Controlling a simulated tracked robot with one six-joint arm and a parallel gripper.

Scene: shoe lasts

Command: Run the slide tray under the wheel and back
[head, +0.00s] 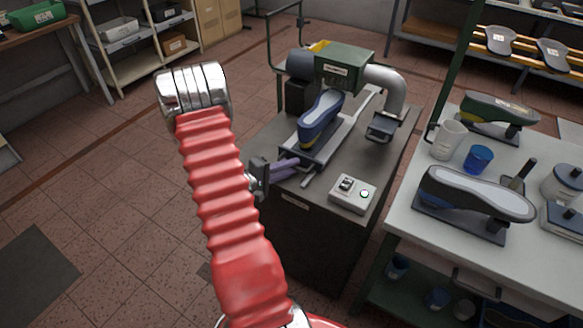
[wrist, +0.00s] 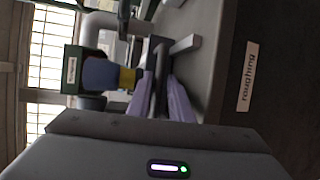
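The slide tray (head: 324,152) is a grey plate on the bench machine, bearing a blue shoe (head: 320,118) with a grey sole. The shoe stands in front of the green machine head (head: 343,69), which also shows in the wrist view (wrist: 72,70). The wheel itself cannot be made out. My gripper (head: 297,163) is at the tray's near end, with its purple fingers pointing at it. In the wrist view the fingers (wrist: 160,88) lie either side of a dark bar at the tray's near end. Whether they press on it cannot be told.
A white table (head: 410,215) stands close on the right with a shoe (head: 475,196), a white mug (head: 447,140) and a blue cup (head: 478,158).

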